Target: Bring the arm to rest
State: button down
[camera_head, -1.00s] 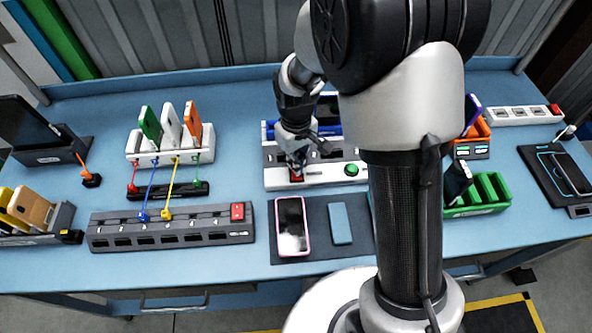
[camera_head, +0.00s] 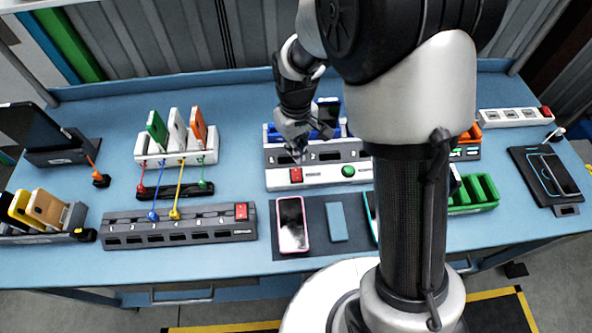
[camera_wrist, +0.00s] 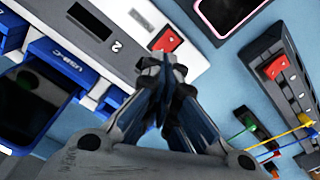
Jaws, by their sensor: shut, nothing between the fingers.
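My gripper (camera_head: 297,150) is above the white and grey station with a red switch and a green button (camera_head: 322,176) at the middle of the bench. Its fingers are together and empty. In the wrist view my gripper (camera_wrist: 166,75) points at the area by the red switch (camera_wrist: 167,39); whether the fingertips touch anything there I cannot tell. My arm covers part of the right side of the bench in the head view.
A phone with a pink rim (camera_head: 292,224) lies on a dark mat beside a blue block (camera_head: 337,222). A grey power strip (camera_head: 180,227) is at the front left. A white holder with upright devices (camera_head: 176,158) stands behind it. A green tray (camera_head: 480,194) is at the right.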

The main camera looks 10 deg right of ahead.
dwell(0.3)
jog(key=s+d+r+m+t+b, duration=0.1)
jog(key=s+d+r, duration=0.1)
jog(key=s+r, duration=0.35)
jog(key=s+d+r+m+t, duration=0.1)
jog(key=s+d+r, duration=0.15)
jog(key=r, duration=0.65)
jog(key=s+d+r+m+t, duration=0.1)
jog(key=s+r, duration=0.1)
jog(key=s, duration=0.4)
jog(key=s+d+r+m+t+b, duration=0.1)
jog(key=s+r+m, duration=0.1)
jog(key=s, duration=0.5)
jog(key=shift+s+d+t, duration=0.2)
jog(key=shift+d+t, duration=0.1)
jog(key=shift+d, duration=0.1)
jog(key=shift+w, duration=0.1)
